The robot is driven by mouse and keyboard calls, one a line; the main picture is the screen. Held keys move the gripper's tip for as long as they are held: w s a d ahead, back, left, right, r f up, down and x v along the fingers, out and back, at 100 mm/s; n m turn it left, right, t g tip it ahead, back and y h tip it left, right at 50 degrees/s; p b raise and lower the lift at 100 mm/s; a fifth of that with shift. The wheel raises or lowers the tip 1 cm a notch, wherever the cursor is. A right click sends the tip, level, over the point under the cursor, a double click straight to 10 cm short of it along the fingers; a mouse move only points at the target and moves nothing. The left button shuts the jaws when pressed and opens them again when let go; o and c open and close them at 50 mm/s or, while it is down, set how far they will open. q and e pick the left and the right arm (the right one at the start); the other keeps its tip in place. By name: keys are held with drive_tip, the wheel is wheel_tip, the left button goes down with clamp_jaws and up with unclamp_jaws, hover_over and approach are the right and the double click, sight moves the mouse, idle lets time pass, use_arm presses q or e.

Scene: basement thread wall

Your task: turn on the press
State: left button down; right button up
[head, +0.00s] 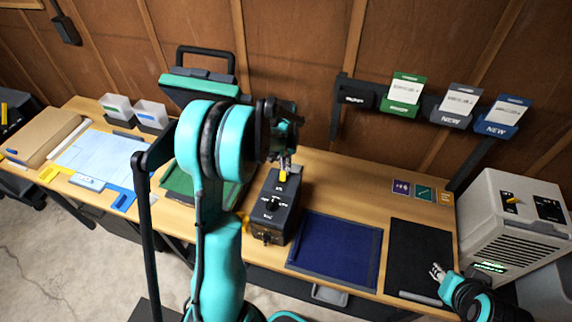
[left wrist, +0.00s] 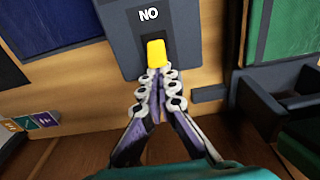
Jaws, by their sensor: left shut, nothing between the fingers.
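A teal machine with a black handle (head: 206,84), which looks like the press, stands at the back, partly hidden by my left arm. In front of it to the right is a dark box (head: 262,228) with a dial and a yellow switch (head: 283,176). My left gripper (head: 286,160) is shut and empty at that switch. In the left wrist view the fingertips (left wrist: 160,72) meet the lower end of the yellow switch (left wrist: 156,53); contact is unclear. A label above it reads "NO", perhaps "ON" upside down. My right gripper (head: 437,271) is over the black mat; its opening is unclear.
A blue mat (head: 336,250) and a black mat (head: 418,255) lie on the wooden bench. A white machine (head: 510,225) with another yellow switch stands at the right. Card holders (head: 402,95) hang on the wall. Papers and small bins fill the left.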

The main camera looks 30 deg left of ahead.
sight(283, 177)
use_arm(q)
drive_tip(key=shift+s+t, duration=0.25)
drive_tip(key=shift+t, duration=0.25)
drive_tip(key=shift+s+d+r+t+b, duration=0.1)
drive_tip(key=shift+s+t+b, duration=0.2)
drive_tip(key=shift+t+b, duration=0.2)
drive_tip(key=t+b, duration=0.1)
drive_tip(key=s+t+y+b, duration=0.1)
drive_tip(key=shift+s+d+t, duration=0.2)
drive_tip(key=shift+s+t, duration=0.1)
drive_tip(key=shift+t, duration=0.1)
drive_tip(key=shift+r, duration=0.2)
drive_tip(key=shift+w, duration=0.1)
drive_tip(key=shift+r+p, duration=0.65)
drive_tip(key=shift+r, duration=0.2)
